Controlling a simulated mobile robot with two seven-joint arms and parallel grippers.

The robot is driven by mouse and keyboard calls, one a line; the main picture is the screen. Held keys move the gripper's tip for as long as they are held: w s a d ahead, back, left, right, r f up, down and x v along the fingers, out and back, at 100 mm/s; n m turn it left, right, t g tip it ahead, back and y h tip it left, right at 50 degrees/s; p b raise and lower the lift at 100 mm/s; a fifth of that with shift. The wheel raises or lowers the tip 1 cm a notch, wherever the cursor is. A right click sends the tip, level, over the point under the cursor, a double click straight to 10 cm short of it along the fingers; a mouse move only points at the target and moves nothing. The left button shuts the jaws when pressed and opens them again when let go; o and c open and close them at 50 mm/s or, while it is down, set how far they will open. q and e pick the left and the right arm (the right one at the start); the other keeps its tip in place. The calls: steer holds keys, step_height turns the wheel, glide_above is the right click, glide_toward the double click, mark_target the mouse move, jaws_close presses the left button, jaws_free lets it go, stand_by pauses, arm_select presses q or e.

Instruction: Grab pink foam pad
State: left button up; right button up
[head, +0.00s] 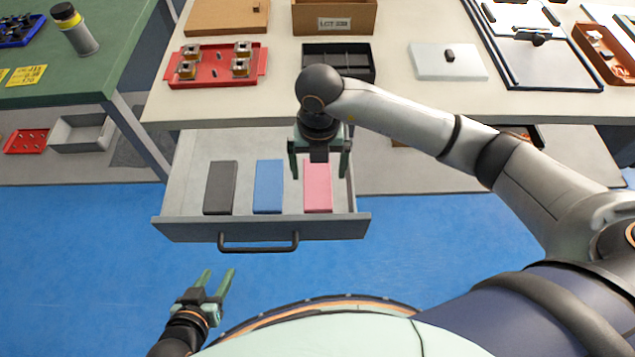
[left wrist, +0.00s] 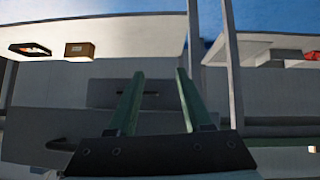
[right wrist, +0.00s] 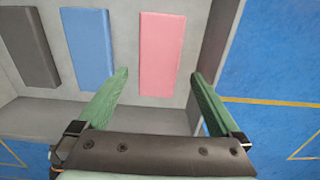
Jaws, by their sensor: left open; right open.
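The pink foam pad (head: 318,190) lies flat at the right end of an open grey drawer (head: 190,230). In the right wrist view the pink pad (right wrist: 161,55) lies beyond the fingertips, between their lines. My right gripper (head: 320,172) is open and empty above the pad's far part; its fingers (right wrist: 158,75) stand to either side of the pad. Contact cannot be seen. A blue pad (head: 268,186) and a dark grey pad (head: 220,187) lie to the left in the same drawer. My left gripper (head: 218,272) is open and empty, low in front of the drawer.
The drawer's right wall (right wrist: 212,45) is close to the right finger. A black handle (head: 258,248) is on the drawer front. Above is a workbench with a red tray (head: 215,78), a black bin (head: 338,50) and a cardboard box (head: 335,12). Blue floor in front is clear.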

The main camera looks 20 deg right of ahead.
mark_target(318, 186)
steer(key=f, duration=0.4)
steer(key=shift+s+a+f, duration=0.15)
steer(key=shift+s+f, duration=0.1)
steer(key=shift+f, duration=0.1)
steer(key=shift+c, duration=0.4)
steer(key=shift+r, duration=0.1)
steer(key=c, duration=1.1)
